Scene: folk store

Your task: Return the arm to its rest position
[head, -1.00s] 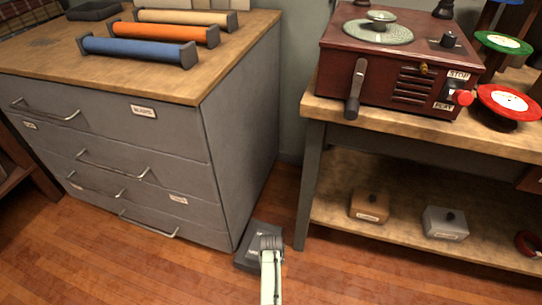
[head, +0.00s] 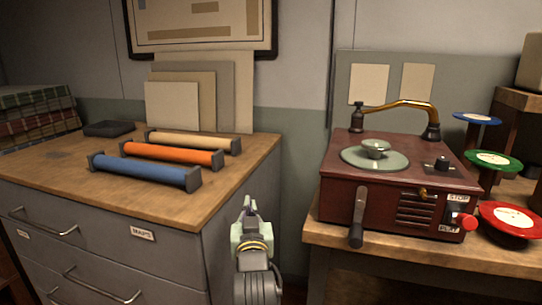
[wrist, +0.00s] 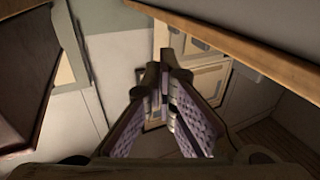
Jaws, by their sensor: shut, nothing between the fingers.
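My gripper (head: 249,206) shows in the head view at the lower middle, pointing up and away in front of the gap between the map cabinet and the record player's table. Its fingers are together and nothing is held. In the wrist view my gripper (wrist: 165,75) has its two ridged fingers meeting at the tips, with no object between them. My arm below the wrist runs out of the bottom of the head view.
A grey cabinet (head: 225,240) carries blue (head: 145,170), orange (head: 172,152) and tan (head: 193,141) rolls. A dark red record player (head: 345,205) stands on a wooden table (head: 390,252), beside red (head: 508,222), green (head: 495,160) and blue (head: 478,118) discs.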

